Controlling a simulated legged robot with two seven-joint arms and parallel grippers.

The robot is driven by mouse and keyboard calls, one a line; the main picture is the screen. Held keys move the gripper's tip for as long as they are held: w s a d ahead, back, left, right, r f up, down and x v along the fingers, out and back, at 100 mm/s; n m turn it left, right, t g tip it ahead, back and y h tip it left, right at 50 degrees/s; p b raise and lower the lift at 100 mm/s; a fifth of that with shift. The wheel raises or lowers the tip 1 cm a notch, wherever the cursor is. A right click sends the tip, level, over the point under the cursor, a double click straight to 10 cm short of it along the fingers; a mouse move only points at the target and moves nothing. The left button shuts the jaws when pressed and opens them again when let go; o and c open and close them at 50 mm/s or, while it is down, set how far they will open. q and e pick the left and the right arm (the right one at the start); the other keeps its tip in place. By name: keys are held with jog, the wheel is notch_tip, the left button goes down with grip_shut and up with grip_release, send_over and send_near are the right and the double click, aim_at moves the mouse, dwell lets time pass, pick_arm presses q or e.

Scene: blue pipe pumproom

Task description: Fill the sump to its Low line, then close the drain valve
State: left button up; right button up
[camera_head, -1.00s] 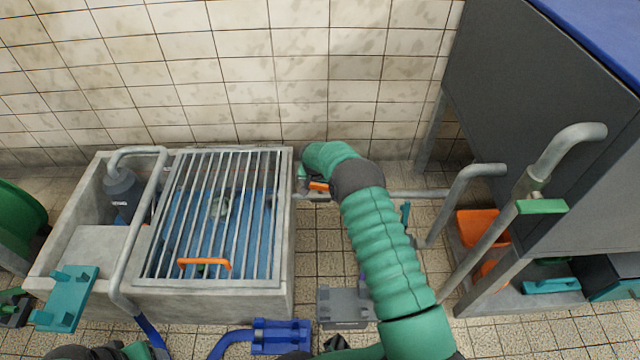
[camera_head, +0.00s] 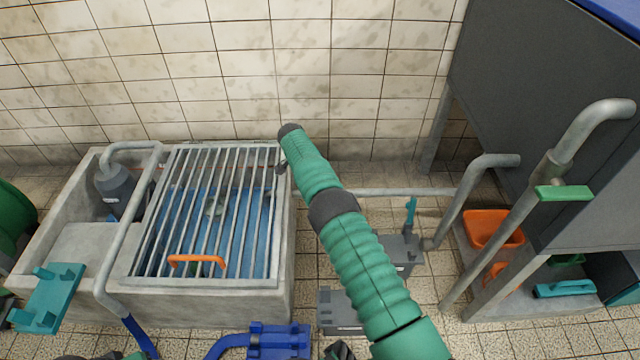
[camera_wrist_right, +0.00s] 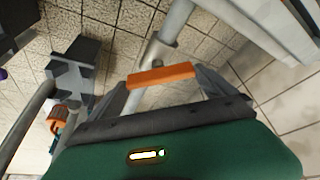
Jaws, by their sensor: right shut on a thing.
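The concrete sump (camera_head: 210,303) stands at the left in the head view, under a grey bar grate (camera_head: 205,215) with an orange handle. Blue shows beneath the bars; I cannot read any level line. My right arm reaches to the sump's right edge and hides its own gripper there. In the right wrist view my right gripper (camera_wrist_right: 165,80) is shut on an orange valve handle (camera_wrist_right: 162,76), which lies crosswise over a grey pipe (camera_wrist_right: 172,40). The handle is hidden in the head view. Dark and green parts of mine show at the bottom edge; my left jaws cannot be made out.
A grey pipe (camera_head: 400,192) runs along the wall to upright pipes, one with a green lever (camera_head: 563,193). A dark grey tank (camera_head: 530,110) stands at the right. An orange bin (camera_head: 492,228), a grey box (camera_head: 340,312) and a blue bracket (camera_head: 280,340) are low down.

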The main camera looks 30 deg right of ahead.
jog(key=shift+w, duration=0.1)
dwell(0.4)
jog(key=o, duration=1)
jog(key=p+v, duration=0.9)
jog(key=v, duration=0.7)
jog(key=shift+a+r+p, duration=0.1)
jog(key=shift+r+p, duration=0.2)
jog(key=shift+p, duration=0.05)
